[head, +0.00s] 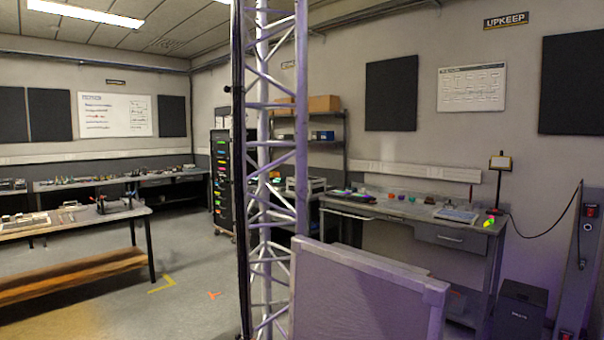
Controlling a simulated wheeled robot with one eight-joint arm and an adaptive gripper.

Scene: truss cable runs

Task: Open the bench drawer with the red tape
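A grey metal bench (400,208) stands against the right wall under the UPKEEP sign. A drawer front (462,236) with a pale bar handle sits below its top at the right, and it looks shut. A second, narrower drawer front (347,214) with a handle shows at the bench's left end, and it also looks shut. I cannot make out red tape on either drawer front. My gripper is not in view.
A purple-lit truss tower (302,120) and a grey panel (365,290) stand close in front, hiding part of the bench's underside. A black bin (520,310) stands right of the bench. Open floor (190,275) lies left of the truss.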

